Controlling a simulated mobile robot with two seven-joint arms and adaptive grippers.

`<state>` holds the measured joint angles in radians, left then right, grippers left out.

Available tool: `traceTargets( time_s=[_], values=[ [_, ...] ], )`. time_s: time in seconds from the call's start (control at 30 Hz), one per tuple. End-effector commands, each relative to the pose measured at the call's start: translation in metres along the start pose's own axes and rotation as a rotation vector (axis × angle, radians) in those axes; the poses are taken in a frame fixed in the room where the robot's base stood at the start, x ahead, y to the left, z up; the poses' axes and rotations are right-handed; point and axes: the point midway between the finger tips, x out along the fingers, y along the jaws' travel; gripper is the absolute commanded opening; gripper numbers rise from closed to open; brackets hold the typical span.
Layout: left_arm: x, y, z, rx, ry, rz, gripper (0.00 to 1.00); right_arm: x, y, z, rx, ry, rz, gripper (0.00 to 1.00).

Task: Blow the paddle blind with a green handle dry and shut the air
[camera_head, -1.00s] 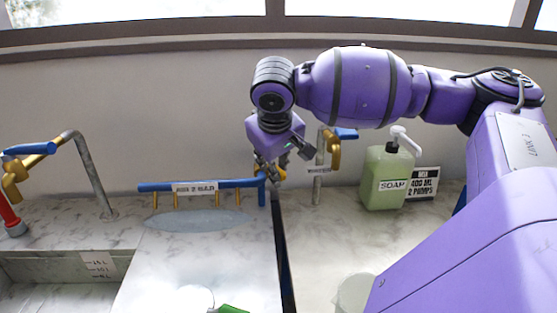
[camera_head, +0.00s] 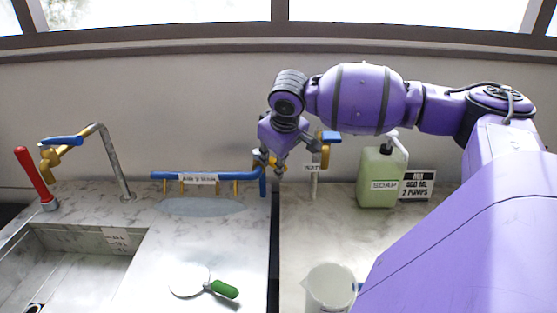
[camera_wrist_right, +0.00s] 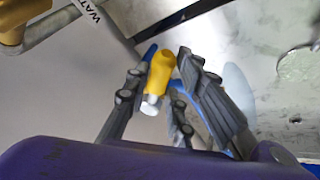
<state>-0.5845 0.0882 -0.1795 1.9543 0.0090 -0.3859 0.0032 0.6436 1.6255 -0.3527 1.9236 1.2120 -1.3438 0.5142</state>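The paddle blind, a pale round disc (camera_head: 190,280) with a green handle (camera_head: 224,289), lies flat on the marble counter right of the sink. Whether it is wet cannot be told. The blue air pipe (camera_head: 165,175) with several yellow nozzles runs along the wall behind, above a pale blue oval patch. My right gripper (camera_head: 272,172) is at the pipe's right end. My left gripper is not in view.
A dark upright divider (camera_head: 275,250) splits the counter. Right of it stand a white jug (camera_head: 328,288), a green soap bottle (camera_head: 378,178) and a sign (camera_head: 418,184). Left are a sink (camera_head: 80,270), a tap (camera_head: 105,160) and a red lever (camera_head: 35,175).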

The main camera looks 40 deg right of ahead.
Motion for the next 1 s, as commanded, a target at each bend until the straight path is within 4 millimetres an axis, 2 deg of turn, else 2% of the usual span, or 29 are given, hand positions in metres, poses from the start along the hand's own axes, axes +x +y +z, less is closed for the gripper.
traceTargets(
  time_s=[0.03,0.1,0.47,0.57,0.8,1.0],
  values=[
    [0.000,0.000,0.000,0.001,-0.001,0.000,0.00,0.000,0.000,0.000,0.000,0.000,0.000,0.32],
    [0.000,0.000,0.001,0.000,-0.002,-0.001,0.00,0.000,0.000,0.000,0.000,0.000,0.000,0.38],
    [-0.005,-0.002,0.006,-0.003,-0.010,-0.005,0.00,-0.006,0.000,-0.001,0.000,0.002,0.001,0.38],
    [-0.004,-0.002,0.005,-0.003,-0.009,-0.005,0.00,-0.018,0.001,-0.001,0.000,0.001,0.002,0.38],
    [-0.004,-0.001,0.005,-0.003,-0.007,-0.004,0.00,-0.070,0.001,0.000,-0.001,0.002,0.005,0.38],
    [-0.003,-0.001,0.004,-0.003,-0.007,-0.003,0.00,-0.104,0.001,0.000,0.000,0.000,0.004,0.38]
  ],
)
